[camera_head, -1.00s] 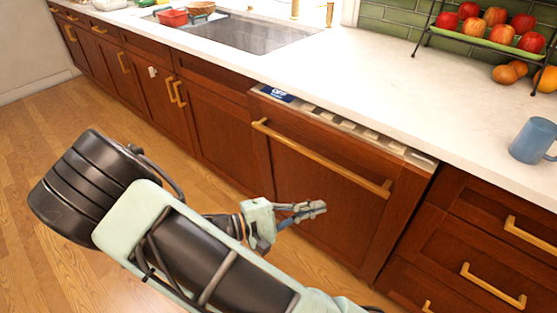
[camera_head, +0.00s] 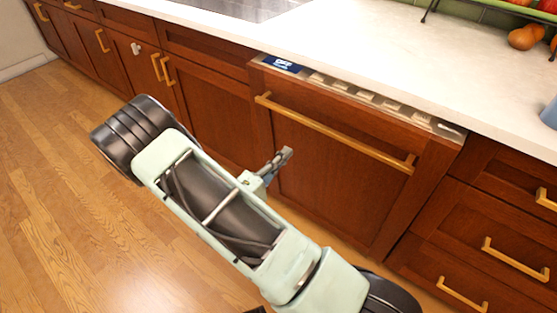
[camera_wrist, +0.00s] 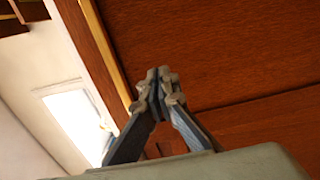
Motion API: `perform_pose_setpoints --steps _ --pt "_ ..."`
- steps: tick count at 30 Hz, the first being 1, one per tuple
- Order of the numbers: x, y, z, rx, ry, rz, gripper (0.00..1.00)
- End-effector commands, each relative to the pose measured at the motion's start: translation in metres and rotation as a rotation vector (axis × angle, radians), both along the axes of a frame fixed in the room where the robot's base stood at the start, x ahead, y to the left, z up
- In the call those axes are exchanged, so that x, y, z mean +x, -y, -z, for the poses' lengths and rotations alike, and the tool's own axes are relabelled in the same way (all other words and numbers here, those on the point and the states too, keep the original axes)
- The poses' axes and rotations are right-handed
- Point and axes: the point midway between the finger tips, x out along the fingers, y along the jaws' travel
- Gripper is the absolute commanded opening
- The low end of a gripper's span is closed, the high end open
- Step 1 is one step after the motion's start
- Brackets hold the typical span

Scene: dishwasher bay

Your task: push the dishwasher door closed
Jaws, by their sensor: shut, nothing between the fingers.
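The dishwasher door (camera_head: 335,180) is a reddish-brown wood panel with a long brass handle (camera_head: 335,132) near its top. A strip of controls with a blue label shows along its upper edge, under the counter. The door stands upright and looks nearly in line with the cabinets; whether it is fully shut I cannot tell. My gripper (camera_head: 286,153) is shut and empty, in front of the door's left part, below the handle. In the wrist view my gripper (camera_wrist: 158,75) has its fingertips together before a wood panel (camera_wrist: 210,50). Contact with the door cannot be told.
A white countertop (camera_head: 400,50) runs above the cabinets, with a sink (camera_head: 245,8) at the back left. Drawers (camera_head: 485,235) with brass handles stand right of the door. The wooden floor (camera_head: 60,200) at left is clear.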

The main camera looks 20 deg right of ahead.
Motion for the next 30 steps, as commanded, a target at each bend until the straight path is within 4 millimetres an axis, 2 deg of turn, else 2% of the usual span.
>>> perform_pose_setpoints --steps 4,12,18,30 --pt "0.02 0.028 -0.003 -0.001 0.002 0.005 0.0" --pt "0.048 0.063 -0.008 -0.001 0.001 0.003 0.0" --pt "0.056 0.073 -0.01 0.0 -0.001 0.001 0.0" --pt "0.059 0.076 -0.013 0.003 -0.002 0.003 0.0"
